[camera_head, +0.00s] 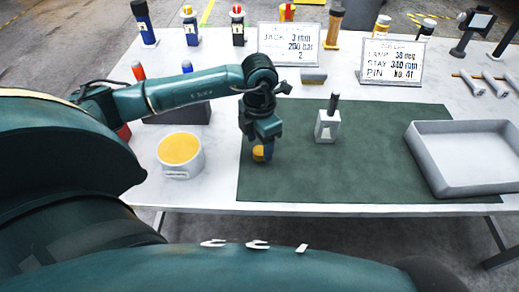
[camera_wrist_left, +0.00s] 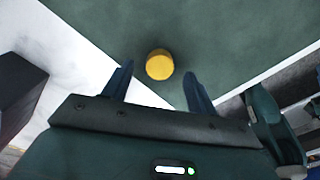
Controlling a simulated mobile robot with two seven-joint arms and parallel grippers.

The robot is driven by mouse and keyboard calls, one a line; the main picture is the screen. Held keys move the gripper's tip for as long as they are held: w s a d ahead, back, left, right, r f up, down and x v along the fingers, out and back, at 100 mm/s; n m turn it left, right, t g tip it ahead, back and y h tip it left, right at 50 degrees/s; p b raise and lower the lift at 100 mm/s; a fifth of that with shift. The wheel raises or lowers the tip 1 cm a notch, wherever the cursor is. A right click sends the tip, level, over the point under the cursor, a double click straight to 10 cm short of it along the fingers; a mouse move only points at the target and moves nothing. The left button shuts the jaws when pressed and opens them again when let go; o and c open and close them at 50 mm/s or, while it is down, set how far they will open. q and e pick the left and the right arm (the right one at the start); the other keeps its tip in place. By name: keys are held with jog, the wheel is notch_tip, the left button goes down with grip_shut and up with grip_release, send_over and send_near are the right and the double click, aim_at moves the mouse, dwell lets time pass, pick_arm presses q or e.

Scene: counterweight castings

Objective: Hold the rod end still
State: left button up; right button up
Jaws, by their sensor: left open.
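My left gripper (camera_head: 263,156) points down over the left front part of the green mat (camera_head: 380,165). In the left wrist view its two dark blue fingers (camera_wrist_left: 158,88) stand apart with nothing clasped. A small round yellow thing (camera_wrist_left: 159,64) shows on the mat just beyond the gap between the fingertips. In the head view it (camera_head: 257,153) is partly hidden by a finger, and I cannot tell whether they touch. A light grey block with an upright dark rod (camera_head: 327,126) stands on the mat, right of the gripper. I cannot tell which piece is the rod end. My right gripper is not in view.
A white tub with yellow contents (camera_head: 181,155) stands left of the mat. A grey tray (camera_head: 470,157) overlaps the mat's right side. Two sign cards (camera_head: 289,44) (camera_head: 391,62) and several bottles stand behind. The mat's front middle is clear.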

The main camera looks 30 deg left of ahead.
aim_at(260, 150)
pick_arm(q)
jog(key=shift+f, duration=0.95)
jog(key=shift+c, duration=0.6)
jog(key=c, duration=0.9)
jog(key=shift+r, duration=0.1)
jog(key=shift+c, duration=0.2)
notch_tip(260, 150, up, 10)
jog(key=b, duration=0.1)
